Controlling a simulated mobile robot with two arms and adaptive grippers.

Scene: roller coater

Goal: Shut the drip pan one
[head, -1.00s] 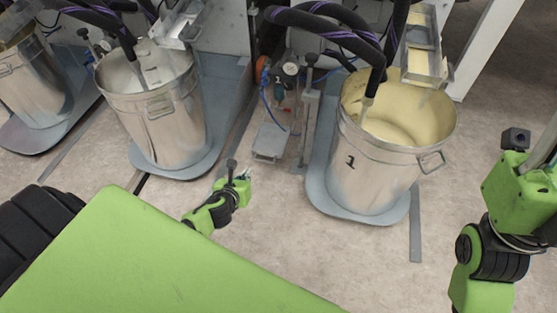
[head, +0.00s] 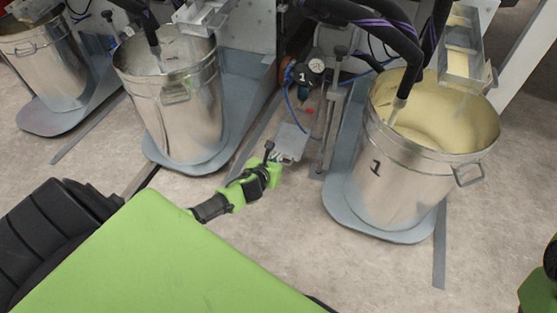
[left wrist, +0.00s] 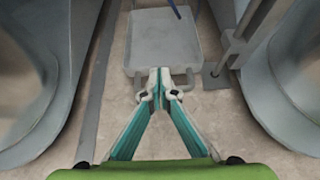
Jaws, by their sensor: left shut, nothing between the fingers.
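A grey rectangular pan (head: 291,141) sits low between two metal buckets, below a dark unit marked 1; I take it to be drip pan one. It sticks out toward me from under the machine. In the left wrist view the pan (left wrist: 163,35) lies straight ahead, with a handle bar along its near edge. My left gripper (head: 275,158) is at the pan's near side. Its fingertips (left wrist: 158,82) are shut and empty, overlapping the handle in view; I cannot tell whether they touch it. My right gripper is out of view.
A bucket marked 1 (head: 400,187) with cream liquid stands on a grey base at right. Another metal bucket (head: 178,125) stands at left. A blue hose and an upright post flank the pan. The floor (head: 290,220) in front is clear.

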